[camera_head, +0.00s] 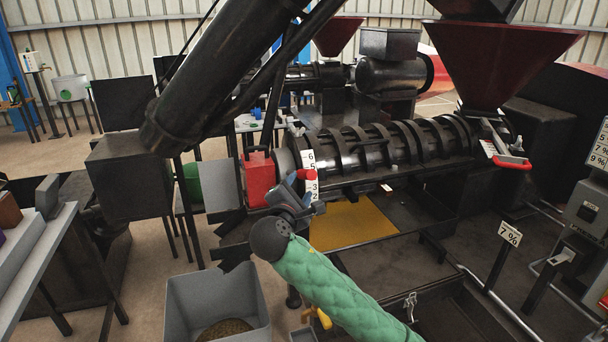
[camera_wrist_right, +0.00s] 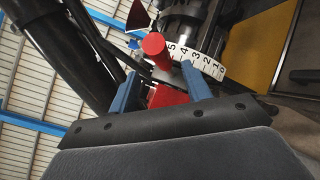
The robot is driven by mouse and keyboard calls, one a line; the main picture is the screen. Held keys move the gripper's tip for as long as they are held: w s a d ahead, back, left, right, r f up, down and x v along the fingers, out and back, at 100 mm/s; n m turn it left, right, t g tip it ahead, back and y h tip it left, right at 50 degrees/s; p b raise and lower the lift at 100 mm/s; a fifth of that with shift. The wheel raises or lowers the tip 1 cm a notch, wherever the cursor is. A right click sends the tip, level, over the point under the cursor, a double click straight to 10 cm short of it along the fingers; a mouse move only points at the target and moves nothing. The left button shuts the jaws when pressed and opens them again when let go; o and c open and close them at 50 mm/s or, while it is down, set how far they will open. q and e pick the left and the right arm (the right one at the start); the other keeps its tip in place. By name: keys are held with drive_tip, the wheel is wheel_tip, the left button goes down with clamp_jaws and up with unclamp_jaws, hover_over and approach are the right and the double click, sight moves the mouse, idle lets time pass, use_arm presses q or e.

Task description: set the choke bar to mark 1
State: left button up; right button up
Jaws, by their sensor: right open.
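The choke bar's red knob (camera_head: 306,175) stands in front of the white number scale (camera_head: 310,160) at the discharge end of the press barrel. In the head view the knob covers the place between 5 and 3. In the right wrist view the red knob (camera_wrist_right: 153,44) appears beside the 5 on the scale (camera_wrist_right: 195,60). My right gripper (camera_head: 304,194) is open just below the knob. In the right wrist view its blue fingers (camera_wrist_right: 159,70) stand apart, with the knob just beyond their tips. The rest of the bar is mostly hidden. My left gripper is out of view.
A red box (camera_head: 258,180) stands just left of the gripper. A large dark tube (camera_head: 225,70) slants overhead. The ribbed barrel (camera_head: 385,150) extends right, with a yellow plate (camera_head: 345,224) below. A grey bin (camera_head: 217,300) stands in front.

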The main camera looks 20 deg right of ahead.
sight(304, 178)
drive_tip(key=shift+w+n, duration=0.25)
drive_tip(key=shift+n, duration=0.05)
drive_tip(key=p+x, duration=0.2)
drive_tip(key=x, duration=0.4)
drive_tip(key=shift+d, duration=0.15)
use_arm(q)
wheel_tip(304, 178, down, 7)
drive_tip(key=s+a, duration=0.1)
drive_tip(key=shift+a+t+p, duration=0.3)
drive_tip(key=shift+p, duration=0.1)
use_arm(e)
drive_tip(key=shift+w+d+f, duration=0.1)
drive_tip(key=shift+w+d, duration=0.25)
drive_tip(key=shift+w, duration=0.25)
clamp_jaws()
